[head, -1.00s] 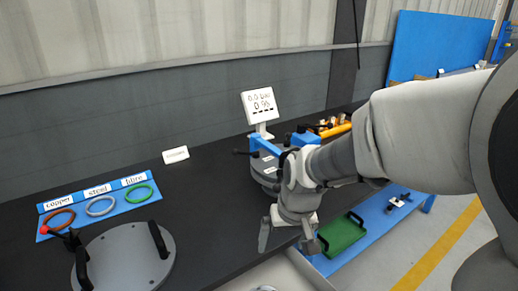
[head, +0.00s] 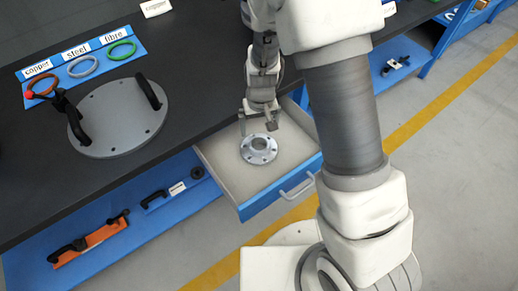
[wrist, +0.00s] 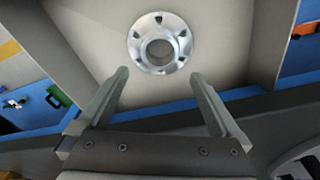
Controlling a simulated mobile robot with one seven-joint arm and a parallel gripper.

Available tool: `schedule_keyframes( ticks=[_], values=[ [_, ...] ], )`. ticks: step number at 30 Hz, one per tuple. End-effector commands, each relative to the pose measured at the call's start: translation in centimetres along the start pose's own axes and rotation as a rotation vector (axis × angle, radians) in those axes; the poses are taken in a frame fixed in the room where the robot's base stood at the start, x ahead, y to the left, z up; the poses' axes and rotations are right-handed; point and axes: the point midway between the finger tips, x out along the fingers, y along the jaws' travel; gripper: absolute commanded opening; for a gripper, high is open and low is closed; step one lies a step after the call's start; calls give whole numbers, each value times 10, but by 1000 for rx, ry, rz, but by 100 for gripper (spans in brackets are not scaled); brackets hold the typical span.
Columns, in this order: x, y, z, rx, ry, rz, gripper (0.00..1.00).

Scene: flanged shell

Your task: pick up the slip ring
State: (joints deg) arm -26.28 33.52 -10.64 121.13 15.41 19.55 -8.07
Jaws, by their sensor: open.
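The slip ring (head: 259,149) is a silver flanged disc with a raised hub, a centre hole and several bolt holes. It lies flat in the open drawer (head: 223,173) under the bench. In the wrist view the slip ring (wrist: 160,43) is at the top middle, beyond my fingertips. My gripper (head: 257,119) is open and empty, pointing down over the back part of the drawer. In the wrist view my gripper (wrist: 157,76) shows both fingers spread apart, with the ring beyond them and not between them.
The drawer has a blue front with a handle (head: 296,187). The black bench top (head: 190,60) carries a grey round cover (head: 118,118) with black handles, and a blue board (head: 108,70) with copper, steel and fibre rings. A blue lower shelf (head: 100,215) holds tools.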

Motion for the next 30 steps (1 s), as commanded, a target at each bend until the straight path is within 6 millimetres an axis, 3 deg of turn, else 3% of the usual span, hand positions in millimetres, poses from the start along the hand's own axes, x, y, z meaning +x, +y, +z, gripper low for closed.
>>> schedule_keyframes(
  ticks=[3, 11, 21, 28, 30],
  values=[
    [20, 0, 0, 0, -1, 1, 100],
    [33, 0, 2, 1, -1, 0, 100],
    [79, 1, 10, 0, -1, 0, 100],
    [80, 1, 9, 0, 1, 0, 100],
    [79, 1, 9, 0, 1, 0, 89]
  ],
)
